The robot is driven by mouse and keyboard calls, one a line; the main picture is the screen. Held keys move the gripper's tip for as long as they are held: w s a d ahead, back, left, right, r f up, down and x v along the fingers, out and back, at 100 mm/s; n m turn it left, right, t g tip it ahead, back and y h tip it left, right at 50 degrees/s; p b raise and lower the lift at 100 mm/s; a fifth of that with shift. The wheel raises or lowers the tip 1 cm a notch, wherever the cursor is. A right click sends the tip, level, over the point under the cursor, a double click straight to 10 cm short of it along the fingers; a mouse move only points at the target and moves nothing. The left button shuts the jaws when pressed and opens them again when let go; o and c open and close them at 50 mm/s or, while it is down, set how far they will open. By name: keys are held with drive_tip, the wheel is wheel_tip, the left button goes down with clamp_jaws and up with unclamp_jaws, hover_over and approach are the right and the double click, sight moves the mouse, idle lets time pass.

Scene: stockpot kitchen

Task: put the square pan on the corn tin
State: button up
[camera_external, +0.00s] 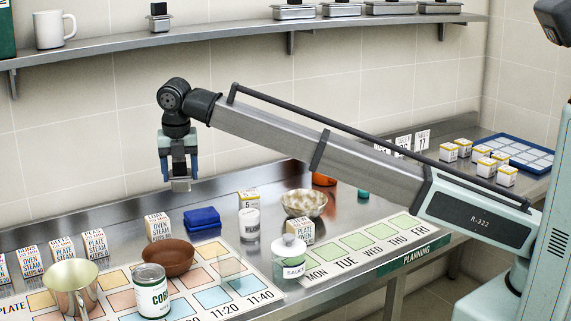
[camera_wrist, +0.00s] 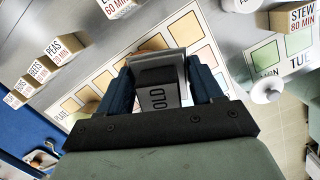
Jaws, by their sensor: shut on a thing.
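My gripper (camera_external: 180,172) is raised over the counter, pointing down, and is shut on a small grey metal square pan (camera_external: 181,185). In the wrist view the pan (camera_wrist: 158,60) sits between the blue fingers (camera_wrist: 160,85), with a dark block lettered "OLD" on it. The corn tin (camera_external: 152,292), white-labelled with a dark green band, stands upright on the printed board at the front, in front of and below my gripper. The pan is well apart from the tin. I cannot make out the tin in the wrist view.
A wall shelf (camera_external: 240,28) runs above.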

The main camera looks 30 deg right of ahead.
drive_tip(key=s+a+r+n, duration=0.2)
drive_tip(key=s+a+n, duration=0.3)
drive_tip(key=s+a, duration=1.25)
hover_over(146, 270)
drive_tip(key=shift+y, duration=0.4)
drive_tip(key=shift+s+f, duration=0.15)
drive_tip(key=shift+f, duration=1.5)
drive_tip(key=shift+s+f, duration=0.15)
drive_tip(key=shift+f, duration=1.45)
drive_tip(key=shift+s+f, duration=0.15)
drive_tip(key=shift+f, duration=1.5)
drive_tip(key=shift+f, duration=0.15)
drive_tip(key=o, duration=1.2)
wheel_tip(146, 270, up, 12)
drive_tip(key=s, duration=0.1)
drive_tip(key=shift+s, duration=0.4)
